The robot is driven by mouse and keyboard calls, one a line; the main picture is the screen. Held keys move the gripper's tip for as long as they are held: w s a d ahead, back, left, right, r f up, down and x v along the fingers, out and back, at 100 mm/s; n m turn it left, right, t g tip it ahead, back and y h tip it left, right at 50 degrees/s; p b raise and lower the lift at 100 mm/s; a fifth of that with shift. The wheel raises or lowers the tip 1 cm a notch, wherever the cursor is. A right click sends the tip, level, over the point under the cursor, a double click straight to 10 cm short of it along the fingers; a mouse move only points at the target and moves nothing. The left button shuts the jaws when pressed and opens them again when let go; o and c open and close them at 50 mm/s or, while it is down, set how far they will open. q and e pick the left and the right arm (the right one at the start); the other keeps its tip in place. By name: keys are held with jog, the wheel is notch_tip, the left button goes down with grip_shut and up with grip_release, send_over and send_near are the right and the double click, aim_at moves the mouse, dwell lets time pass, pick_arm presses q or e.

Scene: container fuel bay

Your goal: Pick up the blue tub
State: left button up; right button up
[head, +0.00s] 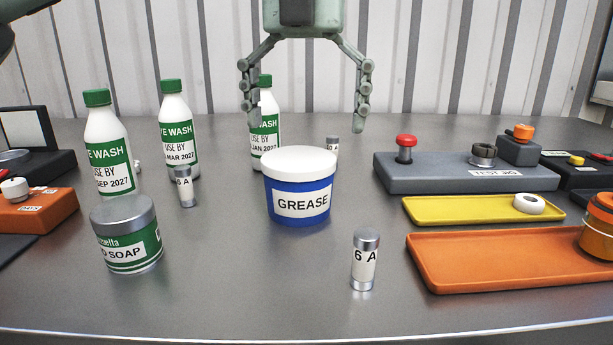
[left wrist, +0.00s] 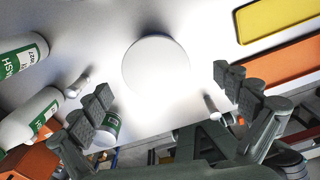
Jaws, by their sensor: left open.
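The blue tub (head: 299,187) has a white lid and a label reading GREASE. It stands upright in the middle of the metal table. In the left wrist view its round white lid (left wrist: 156,66) shows from above. My left gripper (head: 306,125) is open and empty, with its fingers pointing down above and behind the tub, apart from it. In the left wrist view the open fingers (left wrist: 165,88) spread to either side below the lid. My right gripper is not in view.
Eye wash bottles (head: 107,145) and a soap tin (head: 126,234) stand left. A small cylinder marked 6 A (head: 364,260) stands front right of the tub, another (head: 331,150) behind it. A yellow tray (head: 470,208), an orange tray (head: 500,262) and a grey test jig (head: 450,172) are right.

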aim_at(299, 157)
pick_arm(q)
jog(key=f, duration=0.3)
jog(key=a+f, duration=0.1)
jog(key=f, duration=0.1)
jog(key=shift+s+f, duration=0.25)
jog(key=shift+f, duration=0.1)
jog(key=shift+d+f, duration=0.1)
jog(key=shift+f, duration=0.3)
jog(key=shift+r, duration=0.1)
jog(key=c, duration=1.6)
